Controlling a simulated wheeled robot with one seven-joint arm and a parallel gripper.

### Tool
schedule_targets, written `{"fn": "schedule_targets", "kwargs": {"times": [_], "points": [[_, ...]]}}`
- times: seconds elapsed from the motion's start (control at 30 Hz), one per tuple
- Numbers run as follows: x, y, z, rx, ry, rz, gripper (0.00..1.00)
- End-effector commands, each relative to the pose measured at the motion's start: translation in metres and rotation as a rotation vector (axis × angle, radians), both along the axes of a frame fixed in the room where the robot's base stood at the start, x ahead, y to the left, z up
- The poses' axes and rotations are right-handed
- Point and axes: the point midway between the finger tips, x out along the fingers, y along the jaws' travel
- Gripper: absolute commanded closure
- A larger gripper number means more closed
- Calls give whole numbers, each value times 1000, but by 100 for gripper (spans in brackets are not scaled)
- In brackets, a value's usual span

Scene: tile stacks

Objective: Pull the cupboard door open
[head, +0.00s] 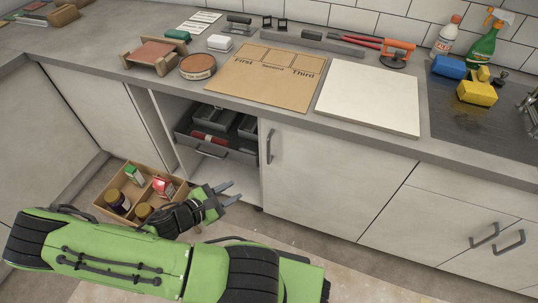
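A white cupboard door (322,190) is shut under the counter, with a dark vertical handle (269,146) near its upper left edge. My gripper (234,193) is open and empty, in front of the cabinet and below and left of that handle, apart from it. To the left of the door is an open compartment with a dark pulled-out tray drawer (212,139) inside.
The counter (308,129) above holds a marked board (264,78), a white tile (369,96), a round tin (197,66) and tools. The floor before the door is partly clear.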

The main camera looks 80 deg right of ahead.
Motion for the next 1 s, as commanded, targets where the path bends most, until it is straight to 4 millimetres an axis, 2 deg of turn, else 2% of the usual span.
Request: {"fn": "schedule_targets", "kwargs": {"times": [0.03,0.1,0.2,0.3,0.47,0.9,1.0], "points": [[-9,-15,-14,-52,125,65,66],[-15,-32,-19,-104,266,151,66],[-17,-49,-23,-154,415,243,66],[-17,-57,-23,-176,490,288,66],[-23,-73,-22,-182,507,293,66],[-55,-177,-24,-179,501,289,66],[-59,-194,-24,-178,500,291,66]]}}
